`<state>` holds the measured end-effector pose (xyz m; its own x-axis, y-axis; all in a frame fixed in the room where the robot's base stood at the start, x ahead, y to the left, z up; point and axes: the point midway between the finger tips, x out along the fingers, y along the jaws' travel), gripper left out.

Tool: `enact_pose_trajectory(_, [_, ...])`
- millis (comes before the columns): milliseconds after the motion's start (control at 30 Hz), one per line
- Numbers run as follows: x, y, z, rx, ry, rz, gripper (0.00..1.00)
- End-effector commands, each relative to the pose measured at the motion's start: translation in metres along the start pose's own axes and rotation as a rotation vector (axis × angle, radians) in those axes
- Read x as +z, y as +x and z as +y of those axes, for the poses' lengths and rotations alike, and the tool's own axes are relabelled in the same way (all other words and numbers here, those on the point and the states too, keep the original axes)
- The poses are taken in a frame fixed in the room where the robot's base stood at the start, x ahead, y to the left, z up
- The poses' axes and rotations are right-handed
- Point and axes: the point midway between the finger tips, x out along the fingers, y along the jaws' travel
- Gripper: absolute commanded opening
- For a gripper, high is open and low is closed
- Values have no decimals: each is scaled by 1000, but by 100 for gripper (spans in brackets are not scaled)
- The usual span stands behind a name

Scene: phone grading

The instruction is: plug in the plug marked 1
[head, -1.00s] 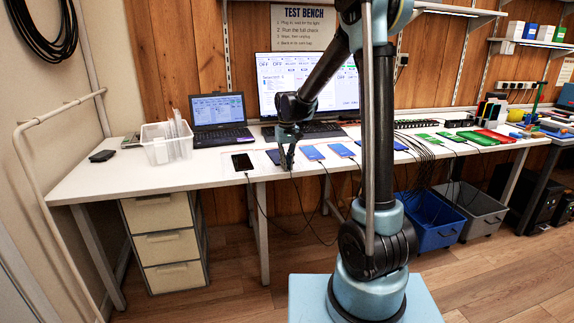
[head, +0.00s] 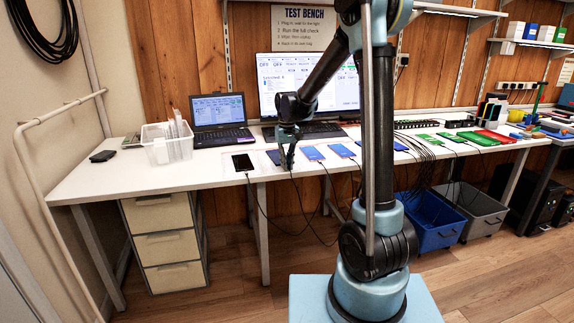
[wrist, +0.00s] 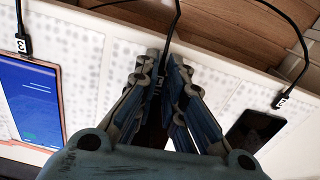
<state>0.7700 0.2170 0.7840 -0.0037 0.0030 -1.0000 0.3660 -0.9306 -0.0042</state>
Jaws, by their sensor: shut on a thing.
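My gripper (head: 287,166) points down over the front edge of the white bench, at a dark blue phone (head: 273,157). In the wrist view its fingers (wrist: 165,80) are closed around a dark plug (wrist: 157,84) with a black cable running up from it. The fingers hide most of this plug, and I cannot read its mark. A plug marked 3 (wrist: 21,45) sits at the end of a blue-screened phone (wrist: 30,95). A plug marked 2 (wrist: 282,101) is at a black phone (wrist: 255,128). Whether the held plug is seated in its phone is hidden.
A black phone (head: 242,161) and blue phones (head: 312,152) lie along the bench edge close to my gripper. Their cables hang off the front. A white basket (head: 166,150), a laptop (head: 219,122) and a monitor (head: 305,84) stand behind. Bare bench (head: 130,175) lies to the left.

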Motion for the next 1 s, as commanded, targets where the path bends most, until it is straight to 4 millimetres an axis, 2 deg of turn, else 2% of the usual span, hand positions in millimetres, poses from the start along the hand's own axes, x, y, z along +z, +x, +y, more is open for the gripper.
enact_pose_trajectory(933, [-2,0,0,0,0,0,0])
enact_pose_trajectory(1000, [-2,0,0,0,0,0,21])
